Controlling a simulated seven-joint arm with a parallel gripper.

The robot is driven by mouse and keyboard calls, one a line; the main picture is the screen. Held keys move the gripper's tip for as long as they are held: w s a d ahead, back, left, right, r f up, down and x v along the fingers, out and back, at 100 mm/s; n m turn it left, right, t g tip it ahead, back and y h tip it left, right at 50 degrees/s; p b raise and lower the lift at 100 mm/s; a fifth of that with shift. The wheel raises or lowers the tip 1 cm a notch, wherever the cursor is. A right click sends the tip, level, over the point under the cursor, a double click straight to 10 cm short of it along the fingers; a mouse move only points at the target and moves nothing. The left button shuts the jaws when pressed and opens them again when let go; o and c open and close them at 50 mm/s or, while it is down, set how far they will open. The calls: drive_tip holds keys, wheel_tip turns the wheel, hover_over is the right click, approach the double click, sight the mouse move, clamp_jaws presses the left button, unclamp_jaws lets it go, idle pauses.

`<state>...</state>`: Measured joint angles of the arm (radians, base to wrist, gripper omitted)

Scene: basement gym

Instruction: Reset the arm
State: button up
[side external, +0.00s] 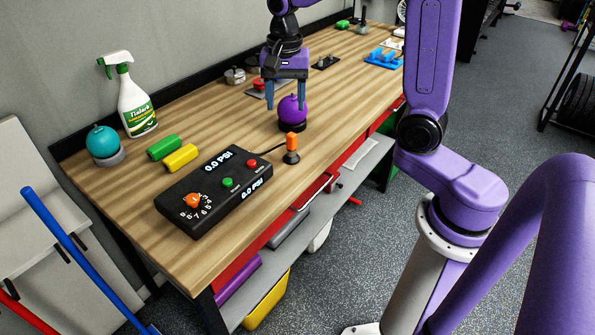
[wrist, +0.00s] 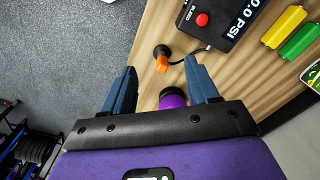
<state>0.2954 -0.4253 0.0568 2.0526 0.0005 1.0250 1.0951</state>
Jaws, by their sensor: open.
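My gripper (side external: 285,93) is open, with its blue fingers pointing down above the wooden workbench (side external: 220,110). A purple ball (side external: 293,109) on a dark round base sits just below and beside the fingers in the side view. In the wrist view my gripper (wrist: 160,82) shows two blue fingers spread apart, with nothing held between the tips. The purple ball (wrist: 172,98) shows partly there, nearer the right finger, its lower part hidden by my gripper body. I cannot tell whether a finger touches the ball.
A black PSI control box (side external: 213,190) has a cable to an orange-topped stick (side external: 291,148). Yellow (side external: 181,158) and green (side external: 163,147) cylinders, a spray bottle (side external: 136,103) and a teal ball (side external: 103,141) stand left. A blue part (side external: 384,58) lies at the far end.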

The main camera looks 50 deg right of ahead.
drive_tip(key=s+a+f+n, duration=0.1)
drive_tip(key=s+a+n, duration=0.1)
drive_tip(key=s+n, duration=0.9)
drive_tip(key=s+a+f+n, duration=0.1)
drive_tip(key=s+a+n, duration=0.2)
drive_tip(key=s+n, duration=0.9)
drive_tip(key=shift+s+a+f+n, duration=0.2)
drive_tip(key=shift+s+a+n, duration=0.1)
drive_tip(key=shift+s, duration=0.7)
